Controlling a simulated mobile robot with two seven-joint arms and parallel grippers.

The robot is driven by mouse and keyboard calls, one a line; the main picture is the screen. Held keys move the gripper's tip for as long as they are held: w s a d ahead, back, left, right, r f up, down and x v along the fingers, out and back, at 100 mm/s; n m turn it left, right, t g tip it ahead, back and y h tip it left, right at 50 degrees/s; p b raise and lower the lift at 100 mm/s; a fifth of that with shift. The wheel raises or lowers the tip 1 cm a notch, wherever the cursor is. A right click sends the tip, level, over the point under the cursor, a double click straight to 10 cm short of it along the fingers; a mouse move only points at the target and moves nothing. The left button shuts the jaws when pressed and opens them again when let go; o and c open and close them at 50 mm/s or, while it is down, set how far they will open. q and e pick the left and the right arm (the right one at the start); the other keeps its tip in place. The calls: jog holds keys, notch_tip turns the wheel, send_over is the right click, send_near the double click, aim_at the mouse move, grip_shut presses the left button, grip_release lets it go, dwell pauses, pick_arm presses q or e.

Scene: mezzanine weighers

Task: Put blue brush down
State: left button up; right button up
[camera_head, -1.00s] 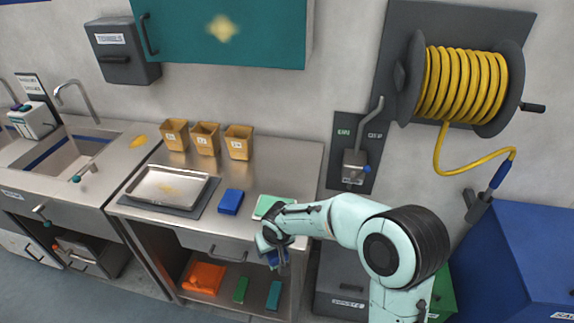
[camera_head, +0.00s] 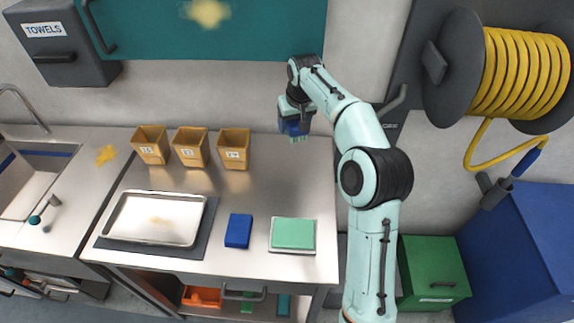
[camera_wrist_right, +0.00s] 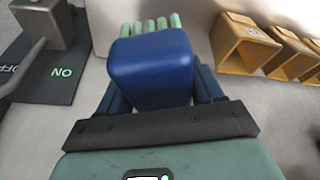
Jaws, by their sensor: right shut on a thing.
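My right gripper (camera_head: 291,113) is shut on the blue brush (camera_head: 294,128) and holds it high, above the back right of the steel table (camera_head: 262,188). In the right wrist view the brush's blue body (camera_wrist_right: 150,68) sits between the fingers. Its pale green bristles point away from the gripper. The brush is clear of the table. My left gripper is not in view.
Several tan bins (camera_head: 234,148) stand along the back of the table. A steel tray (camera_head: 122,237), a blue block (camera_head: 238,230) and a green block (camera_head: 293,233) on a pale plate lie in front. A teal cabinet (camera_head: 170,35) hangs above. The back right tabletop is bare.

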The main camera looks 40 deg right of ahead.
aim_at(292, 172)
jog(key=f, duration=1.9)
jog(key=shift+s, duration=0.2)
jog(key=shift+f, duration=0.15)
jog(key=o, duration=1)
jog(key=shift+s+r, duration=0.1)
jog(key=shift+r, duration=0.45)
jog(key=v, duration=1.1)
jog(key=shift+b, duration=0.3)
jog(key=shift+s+a+r, duration=0.1)
jog(key=shift+s+a, duration=0.05)
